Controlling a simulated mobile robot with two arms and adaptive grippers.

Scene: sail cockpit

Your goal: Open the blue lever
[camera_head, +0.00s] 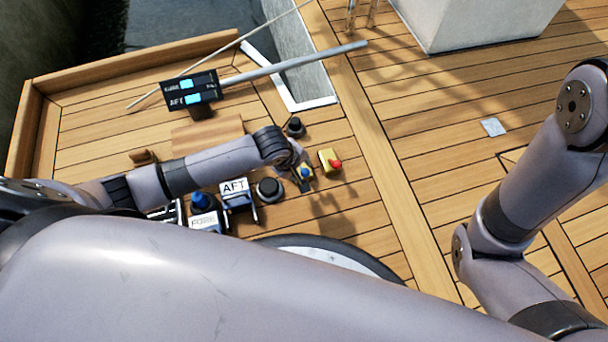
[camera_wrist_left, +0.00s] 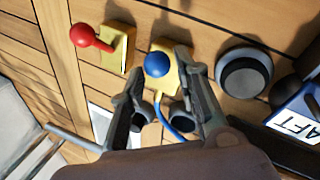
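The blue lever shows in the wrist view as a round blue knob (camera_wrist_left: 158,64) on a yellow base, with a curved blue strip below it. In the head view the blue lever (camera_head: 305,172) is small and partly covered by my left gripper (camera_head: 300,168). In the wrist view my left gripper (camera_wrist_left: 160,66) is open, with one finger on each side of the blue knob. I cannot tell whether either finger touches it. My right arm shows at the right of the head view, but its gripper is out of view.
A red lever (camera_head: 336,164) on a yellow base stands close beside the blue one. Black round winches, one of them (camera_head: 269,189), and blocks marked AFT (camera_head: 235,187) and FORE stand to the left. A display panel (camera_head: 192,91) stands behind. Wooden deck lies open to the right.

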